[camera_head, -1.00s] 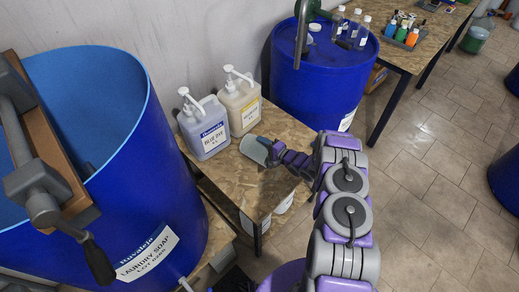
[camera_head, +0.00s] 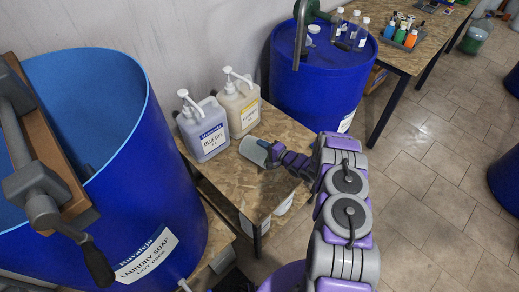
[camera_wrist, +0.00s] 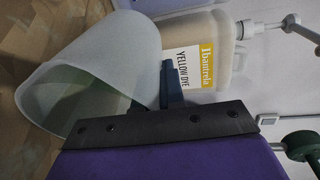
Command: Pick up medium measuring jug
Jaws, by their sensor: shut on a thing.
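The measuring jug (camera_head: 254,150) is a pale, translucent grey cup near the middle of the wooden table, in front of the pump bottles. My gripper (camera_head: 271,153) reaches it from the right and is shut on its near side. In the wrist view the jug (camera_wrist: 98,62) fills the upper left with its wide opening in sight, and my dark gripper fingers (camera_wrist: 170,88) meet its wall. I cannot tell whether the jug's base touches the table.
A blue dye bottle (camera_head: 205,130) and a yellow dye bottle (camera_head: 240,105) stand close behind the jug on the chipboard table (camera_head: 283,131). A large blue laundry soap drum (camera_head: 165,180) is at left. Another blue drum (camera_head: 315,90) stands behind. Tiled floor (camera_head: 425,165) is open at right.

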